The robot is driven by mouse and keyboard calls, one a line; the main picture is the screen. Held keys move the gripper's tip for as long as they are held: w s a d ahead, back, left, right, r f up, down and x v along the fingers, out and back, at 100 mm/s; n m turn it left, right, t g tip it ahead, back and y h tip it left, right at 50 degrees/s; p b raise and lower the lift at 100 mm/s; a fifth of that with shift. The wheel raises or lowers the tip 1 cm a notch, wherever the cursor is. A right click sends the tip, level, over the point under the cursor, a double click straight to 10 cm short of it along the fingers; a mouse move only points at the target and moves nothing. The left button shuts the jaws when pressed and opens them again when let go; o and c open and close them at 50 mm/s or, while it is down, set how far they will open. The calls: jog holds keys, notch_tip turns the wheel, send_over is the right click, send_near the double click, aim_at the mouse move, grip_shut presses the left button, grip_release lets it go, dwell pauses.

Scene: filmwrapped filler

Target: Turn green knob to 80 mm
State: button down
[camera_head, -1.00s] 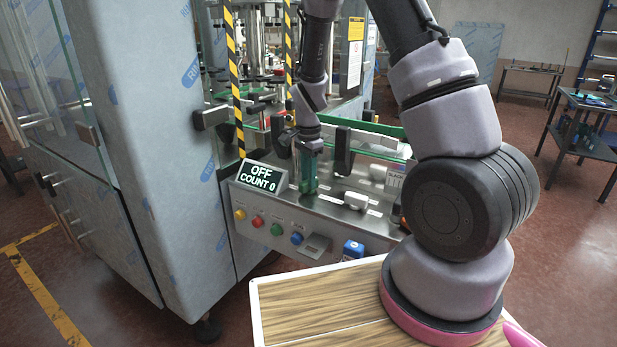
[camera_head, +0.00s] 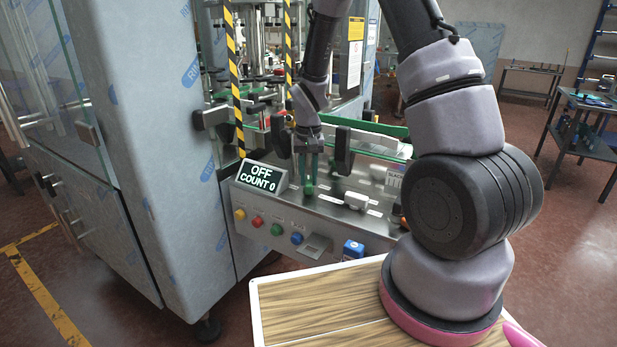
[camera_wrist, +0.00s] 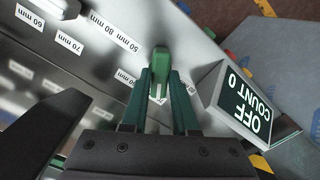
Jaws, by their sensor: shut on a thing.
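The green knob (camera_wrist: 160,65) stands on the grey panel in the wrist view, its raised bar pointing along the picture's vertical. My gripper (camera_wrist: 161,77) is shut on it, with one green finger on each side. In the head view the green knob (camera_head: 309,188) shows just below the fingertips of my gripper (camera_head: 309,179), on the machine's sloping front panel. White labels with mm values lie on the panel left of the knob in the wrist view, among them a 70 mm label (camera_wrist: 70,42). Which mark the knob points at cannot be told.
The display box (camera_head: 262,177) reading OFF, COUNT 0 stands close left of the gripper; it shows at right in the wrist view (camera_wrist: 245,100). A white knob (camera_head: 356,200) is to the right. Coloured buttons line the lower front. A black clamp (camera_head: 343,150) stands behind.

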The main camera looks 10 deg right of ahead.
aim_at(309, 180)
jog(key=n, duration=0.5)
jog(key=shift+n, duration=0.3)
jog(key=n, duration=0.5)
jog(key=shift+n, duration=0.4)
jog(key=c, duration=0.7)
grip_release()
jog(key=shift+r, duration=0.1)
notch_tip(309, 180, up, 11)
jog(key=shift+f, duration=0.15)
